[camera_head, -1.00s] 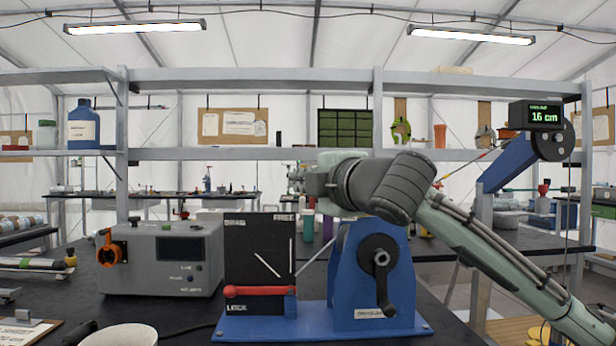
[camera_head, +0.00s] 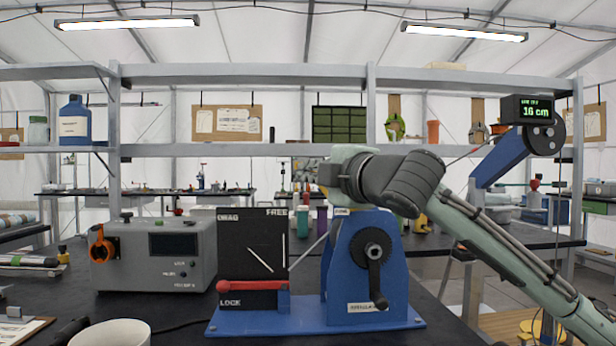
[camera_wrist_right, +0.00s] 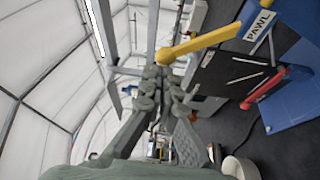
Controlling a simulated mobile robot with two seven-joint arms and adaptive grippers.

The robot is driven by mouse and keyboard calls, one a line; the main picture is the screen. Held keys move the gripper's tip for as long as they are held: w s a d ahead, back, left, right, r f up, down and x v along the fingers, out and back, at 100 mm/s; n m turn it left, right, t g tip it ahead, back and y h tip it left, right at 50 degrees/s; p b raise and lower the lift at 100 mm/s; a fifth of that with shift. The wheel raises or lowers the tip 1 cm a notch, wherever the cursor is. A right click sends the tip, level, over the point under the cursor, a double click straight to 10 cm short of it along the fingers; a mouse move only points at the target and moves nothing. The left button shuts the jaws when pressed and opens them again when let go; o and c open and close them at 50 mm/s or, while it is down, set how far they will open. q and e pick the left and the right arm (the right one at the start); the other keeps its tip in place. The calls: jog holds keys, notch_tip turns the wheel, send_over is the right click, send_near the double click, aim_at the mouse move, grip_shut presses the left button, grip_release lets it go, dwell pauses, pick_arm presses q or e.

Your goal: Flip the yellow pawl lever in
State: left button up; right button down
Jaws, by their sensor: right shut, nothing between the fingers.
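The yellow pawl lever (camera_wrist_right: 205,42) shows in the right wrist view as a long arm with a rounded end, beside the white PAWL label (camera_wrist_right: 260,24). In the head view my wrist largely hides it. My right gripper (camera_wrist_right: 163,82) is shut and empty, its fingertips just below the lever's rounded end in the wrist picture. I cannot tell whether they touch. In the head view my right arm (camera_head: 400,180) reaches over the top of the blue winch (camera_head: 340,262). My left gripper is not in view.
A red lever (camera_head: 252,286) lies level across the black DRAG/FREE/LOCK panel (camera_head: 240,240). A dark crank (camera_head: 374,275) is on the winch's front. A grey box (camera_head: 150,265) stands at left, a white cup (camera_head: 110,334) in front. The display (camera_head: 527,110) reads 16 cm.

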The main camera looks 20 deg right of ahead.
pick_arm(q)
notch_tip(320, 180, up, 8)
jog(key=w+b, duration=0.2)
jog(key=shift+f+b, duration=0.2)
jog(key=shift+b, duration=0.2)
pick_arm(e)
jog(key=d+m+t, duration=0.1)
jog(key=m, duration=0.1)
jog(key=s+d+r+m, duration=0.1)
jog(key=d+m, duration=0.1)
jog(key=d+r+m+t+h, duration=0.1)
jog(key=d+m, duration=0.1)
jog(key=shift+s+r+m+t, duration=0.15)
jog(key=shift+s+m+t, duration=0.1)
jog(key=shift+m+t, duration=0.05)
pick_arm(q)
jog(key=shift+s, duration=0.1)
